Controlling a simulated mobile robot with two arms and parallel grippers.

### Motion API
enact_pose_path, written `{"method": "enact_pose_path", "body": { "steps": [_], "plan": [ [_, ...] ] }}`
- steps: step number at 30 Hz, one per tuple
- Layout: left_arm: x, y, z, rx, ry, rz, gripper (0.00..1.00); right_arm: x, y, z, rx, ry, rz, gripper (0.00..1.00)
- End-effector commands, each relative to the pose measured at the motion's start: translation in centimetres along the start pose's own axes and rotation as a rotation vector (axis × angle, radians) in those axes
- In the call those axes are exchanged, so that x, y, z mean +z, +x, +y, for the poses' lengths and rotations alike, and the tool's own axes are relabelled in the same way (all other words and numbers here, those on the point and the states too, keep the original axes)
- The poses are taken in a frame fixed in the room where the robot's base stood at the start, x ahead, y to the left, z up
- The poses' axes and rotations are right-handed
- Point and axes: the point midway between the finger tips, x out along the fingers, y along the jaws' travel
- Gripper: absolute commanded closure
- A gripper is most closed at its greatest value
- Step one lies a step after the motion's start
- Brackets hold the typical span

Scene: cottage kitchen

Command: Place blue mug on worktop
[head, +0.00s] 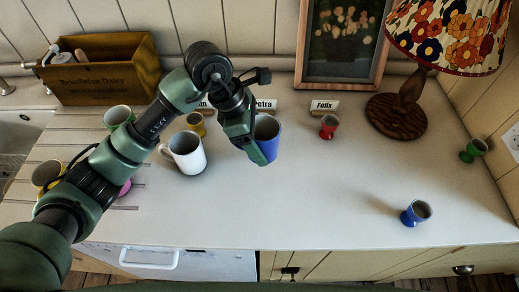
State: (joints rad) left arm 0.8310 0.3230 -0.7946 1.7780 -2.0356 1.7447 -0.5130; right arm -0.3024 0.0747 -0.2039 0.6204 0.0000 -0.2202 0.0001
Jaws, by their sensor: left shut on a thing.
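The blue mug (269,131) is at the middle of the head view, over the white worktop (320,190). My left gripper (257,150) is shut on the blue mug, with its fingers at the mug's left side and hiding part of it. The mug looks upright or nearly so. I cannot tell whether its base touches the worktop. My right gripper is not in view.
A white mug (188,155) stands left of the blue mug. Egg cups stand about: yellow (196,124), red (328,126), blue (415,212) and green (473,150). A lamp (398,108), a framed picture (340,45) and a wooden box (105,70) line the back. The front middle is clear.

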Motion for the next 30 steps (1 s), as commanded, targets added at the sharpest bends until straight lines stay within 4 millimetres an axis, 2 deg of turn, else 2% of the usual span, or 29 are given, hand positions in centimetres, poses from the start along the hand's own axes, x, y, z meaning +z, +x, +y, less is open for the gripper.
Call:
{"method": "enact_pose_path", "body": {
  "steps": [3,8,15,26,27,29,30],
  "plan": [
    [-0.5,1.2,0.1,0.0,-0.002,-0.002,0.87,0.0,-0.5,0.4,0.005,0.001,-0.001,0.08],
    [-0.9,2.2,0.0,-0.001,-0.002,-0.001,0.87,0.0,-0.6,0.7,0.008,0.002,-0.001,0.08],
    [-2.0,5.0,0.0,-0.001,-0.003,-0.001,0.87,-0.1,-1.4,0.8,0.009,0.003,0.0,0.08],
    [-2.3,5.5,0.1,0.003,0.0,-0.001,0.87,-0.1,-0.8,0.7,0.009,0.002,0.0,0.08],
    [-2.3,5.5,0.1,0.002,-0.001,0.0,0.25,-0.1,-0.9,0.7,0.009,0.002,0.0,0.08],
    [-2.3,5.4,0.1,0.001,-0.001,0.0,0.09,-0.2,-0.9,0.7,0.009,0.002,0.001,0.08],
    [-2.3,5.4,0.1,0.001,-0.001,0.0,0.09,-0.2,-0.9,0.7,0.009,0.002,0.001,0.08]
  ]
}}
